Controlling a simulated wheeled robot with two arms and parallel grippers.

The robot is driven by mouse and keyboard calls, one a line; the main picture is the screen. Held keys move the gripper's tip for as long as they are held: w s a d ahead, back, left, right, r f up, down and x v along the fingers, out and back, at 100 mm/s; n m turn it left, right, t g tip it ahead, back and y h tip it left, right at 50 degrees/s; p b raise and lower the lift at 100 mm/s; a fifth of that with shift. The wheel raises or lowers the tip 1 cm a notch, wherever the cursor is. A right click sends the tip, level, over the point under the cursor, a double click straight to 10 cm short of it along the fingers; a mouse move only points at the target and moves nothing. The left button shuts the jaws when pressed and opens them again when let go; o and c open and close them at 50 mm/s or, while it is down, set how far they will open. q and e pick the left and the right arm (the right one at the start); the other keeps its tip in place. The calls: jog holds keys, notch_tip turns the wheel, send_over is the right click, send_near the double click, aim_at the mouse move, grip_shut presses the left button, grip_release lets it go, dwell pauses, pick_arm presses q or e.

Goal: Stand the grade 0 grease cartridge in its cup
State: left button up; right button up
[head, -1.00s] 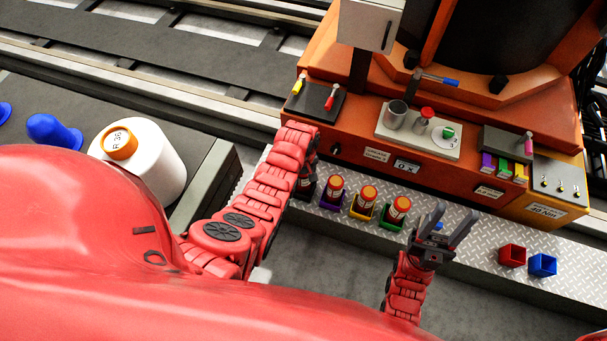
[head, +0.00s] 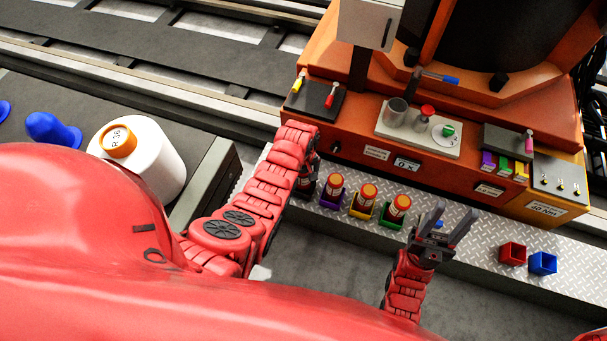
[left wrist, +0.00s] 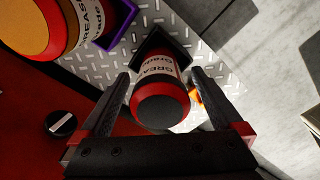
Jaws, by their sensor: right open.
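A grease cartridge (left wrist: 160,103) with a red end and a white "GREASE" label stands in a black cup (left wrist: 150,42); its grade number is not legible. My left gripper (left wrist: 160,95) is open around it, with a finger on each side and small gaps. In the head view my left gripper (head: 311,160) largely hides this cartridge and cup (head: 304,190). Other cartridges with orange tops stand in a purple cup (head: 327,204), a yellow cup (head: 359,213) and a green cup (head: 389,223). My right gripper (head: 453,222) is open and empty over the plate.
An empty red cup (head: 512,254) and an empty blue cup (head: 542,263) stand on the right of the diamond-plate shelf (head: 480,260). The orange machine (head: 440,172) with its panel rises behind. A small blue thing shows behind my right gripper.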

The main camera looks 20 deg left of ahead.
pick_arm(q)
notch_tip(320, 180, up, 12)
jog(key=shift+w+f+p, duration=0.1)
jog(key=shift+p, duration=0.85)
notch_tip(320, 180, up, 6)
jog(key=p, duration=0.3)
jog(key=shift+f, duration=0.15)
jog(key=shift+f, duration=0.1)
